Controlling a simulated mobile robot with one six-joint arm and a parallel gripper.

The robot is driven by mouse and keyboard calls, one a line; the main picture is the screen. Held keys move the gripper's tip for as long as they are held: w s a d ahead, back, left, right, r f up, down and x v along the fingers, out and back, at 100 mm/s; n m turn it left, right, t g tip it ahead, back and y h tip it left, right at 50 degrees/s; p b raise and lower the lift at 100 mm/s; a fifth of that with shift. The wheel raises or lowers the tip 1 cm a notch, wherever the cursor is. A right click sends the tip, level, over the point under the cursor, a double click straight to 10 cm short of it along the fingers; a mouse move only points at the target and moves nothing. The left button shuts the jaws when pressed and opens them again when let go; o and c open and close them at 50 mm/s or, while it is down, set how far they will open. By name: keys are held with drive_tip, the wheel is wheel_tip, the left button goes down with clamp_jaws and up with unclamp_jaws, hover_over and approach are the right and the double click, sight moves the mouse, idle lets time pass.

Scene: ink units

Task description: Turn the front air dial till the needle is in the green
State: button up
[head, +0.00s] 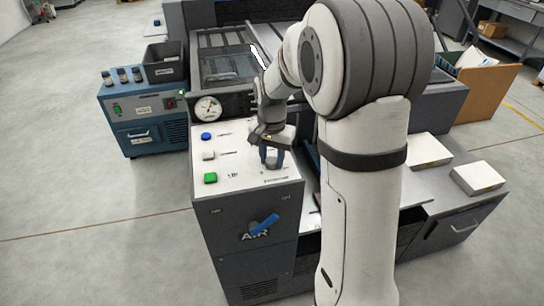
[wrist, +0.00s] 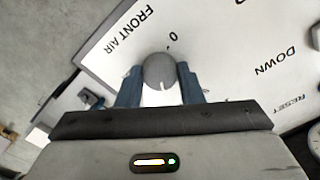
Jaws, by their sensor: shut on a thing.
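The front air dial (wrist: 158,68) is a round grey knob with a pale pointer line, on a white panel (wrist: 110,58) beside the printed words FRONT AIR and a 0. My gripper (wrist: 160,88) is shut on it, one blue finger on each side. The round white gauge (head: 207,108) stands upright at the panel's back edge. Its needle is too small to read surely against the coloured marks.
Blue (head: 206,136), white (head: 208,155) and green (head: 210,178) buttons line the panel's left side. A blue unit (head: 145,120) with a dark bin stands at left. The floor in front is clear.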

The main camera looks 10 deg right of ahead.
sight(272, 160)
idle(0.4)
drive_tip(key=o, duration=1)
drive_tip(key=shift+c, duration=0.2)
drive_tip(key=shift+r, duration=3.9)
